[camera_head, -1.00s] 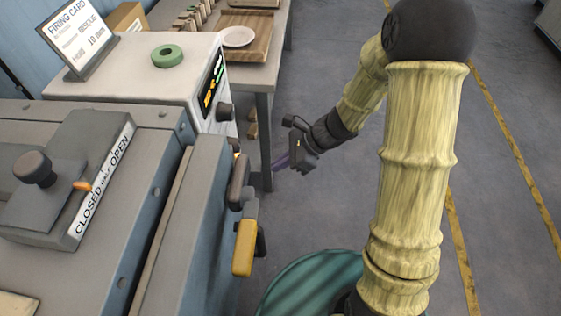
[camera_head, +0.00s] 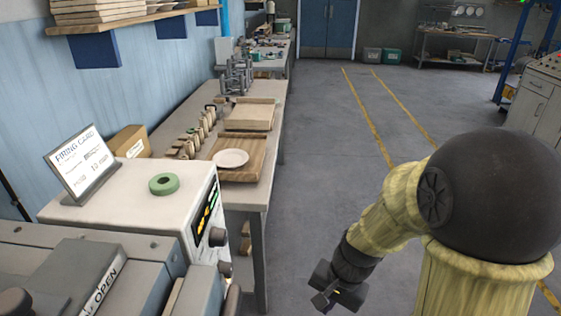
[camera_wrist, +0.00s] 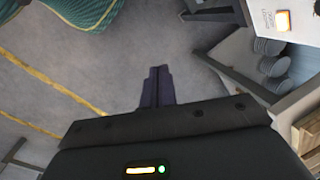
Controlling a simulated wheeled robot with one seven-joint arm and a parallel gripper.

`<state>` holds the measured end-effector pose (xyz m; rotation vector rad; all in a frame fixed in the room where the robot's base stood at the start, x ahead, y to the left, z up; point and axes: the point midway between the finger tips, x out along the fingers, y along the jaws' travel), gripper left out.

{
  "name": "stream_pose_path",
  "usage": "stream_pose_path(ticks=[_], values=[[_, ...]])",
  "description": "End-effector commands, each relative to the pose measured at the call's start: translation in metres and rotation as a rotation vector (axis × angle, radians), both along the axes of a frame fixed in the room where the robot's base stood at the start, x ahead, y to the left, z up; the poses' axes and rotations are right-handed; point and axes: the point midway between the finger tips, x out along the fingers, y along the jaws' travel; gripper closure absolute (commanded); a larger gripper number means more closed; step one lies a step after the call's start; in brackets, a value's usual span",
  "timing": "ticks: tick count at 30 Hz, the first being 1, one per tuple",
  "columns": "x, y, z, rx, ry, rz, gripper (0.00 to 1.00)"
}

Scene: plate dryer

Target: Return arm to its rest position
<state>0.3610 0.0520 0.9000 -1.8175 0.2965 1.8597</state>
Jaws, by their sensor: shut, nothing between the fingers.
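My gripper (camera_head: 324,301) is at the lower middle of the head view, over open floor. It hangs to the right of the workbench's front leg, apart from it. My arm is bent at the elbow, with the forearm sloping down to the left from the large dark joint. In the wrist view the two dark fingers (camera_wrist: 158,85) lie together, shut, with nothing between them. Only grey floor shows past their tips.
A white cabinet (camera_head: 125,212) with a green ring (camera_head: 163,184) and a firing card (camera_head: 82,165) stands left. A long workbench (camera_head: 268,120) runs behind, bearing a white plate (camera_head: 231,158) on a wooden tray. In the wrist view, shelved bowls (camera_wrist: 272,66) are at right. Floor (camera_head: 320,150) is clear.

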Motion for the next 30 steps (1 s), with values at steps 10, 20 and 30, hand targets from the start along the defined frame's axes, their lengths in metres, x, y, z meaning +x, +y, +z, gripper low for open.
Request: stream_pose_path(ticks=[10,20,30], values=[[-0.012,-0.045,0.029,-0.233,-0.215,0.422,1.0],[-0.014,-0.052,0.077,-0.277,-0.249,0.505,1.0],[-0.014,-0.052,0.146,-0.276,-0.248,0.502,1.0]])
